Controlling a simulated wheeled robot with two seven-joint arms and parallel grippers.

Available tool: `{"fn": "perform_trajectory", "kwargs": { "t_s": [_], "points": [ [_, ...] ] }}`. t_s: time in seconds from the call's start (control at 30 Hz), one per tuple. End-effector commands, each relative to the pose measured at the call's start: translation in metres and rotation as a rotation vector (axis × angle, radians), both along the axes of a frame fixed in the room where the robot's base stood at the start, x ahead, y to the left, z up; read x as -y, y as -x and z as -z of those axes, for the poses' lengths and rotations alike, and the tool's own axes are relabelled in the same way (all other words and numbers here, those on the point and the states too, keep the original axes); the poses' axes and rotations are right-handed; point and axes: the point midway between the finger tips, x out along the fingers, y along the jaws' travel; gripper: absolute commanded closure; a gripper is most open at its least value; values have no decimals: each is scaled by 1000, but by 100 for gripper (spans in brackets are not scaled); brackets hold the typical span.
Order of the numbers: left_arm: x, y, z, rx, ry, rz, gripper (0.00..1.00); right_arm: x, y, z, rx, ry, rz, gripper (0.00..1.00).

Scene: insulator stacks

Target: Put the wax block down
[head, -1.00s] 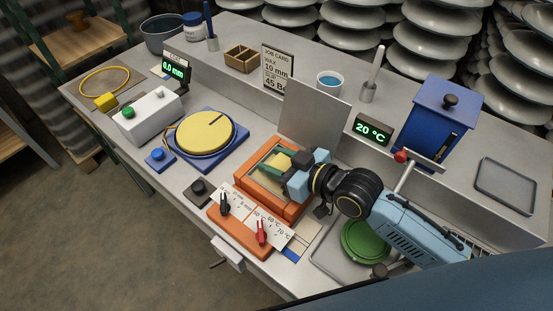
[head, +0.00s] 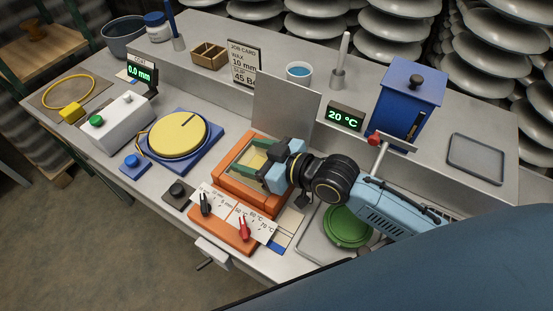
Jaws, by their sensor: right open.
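My right gripper (head: 277,163) reaches in from the right over the orange heater box (head: 231,188) with its open-topped well. Its light-blue fingers are open at the well's right side. A yellow and dark green patch shows in the well next to the fingers and may be the wax block (head: 259,156). The fingers hide part of it, so I cannot tell its full outline or whether it touches them. My left gripper is not in view.
A grey upright plate (head: 284,116) stands just behind the box. A scale card (head: 234,213) with black and red pointers lies in front. A yellow round plate (head: 177,135) is left; a green disc (head: 347,226) sits in a tray on the right. A blue lidded box (head: 410,98) stands behind my arm.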

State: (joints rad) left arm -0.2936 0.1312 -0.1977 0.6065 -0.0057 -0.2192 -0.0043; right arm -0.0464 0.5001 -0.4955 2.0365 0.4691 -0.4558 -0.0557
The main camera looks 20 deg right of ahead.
Motion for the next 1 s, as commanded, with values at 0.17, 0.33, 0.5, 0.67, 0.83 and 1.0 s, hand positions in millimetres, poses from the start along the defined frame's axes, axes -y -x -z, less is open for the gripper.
{"fn": "perform_trajectory", "kwargs": {
  "t_s": [0.17,0.33,0.5,0.67,0.83,1.0],
  "points": [
    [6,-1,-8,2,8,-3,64,20,27,-12,-3,4,-2,38],
    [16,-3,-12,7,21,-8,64,43,56,-23,-4,3,0,38],
    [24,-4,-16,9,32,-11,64,59,76,-31,-3,3,1,38],
    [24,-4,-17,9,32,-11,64,68,86,-36,-2,1,1,38],
    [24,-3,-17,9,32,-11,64,70,90,-38,0,-1,0,38],
    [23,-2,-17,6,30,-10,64,70,90,-38,1,-2,0,38]
  ]
}}
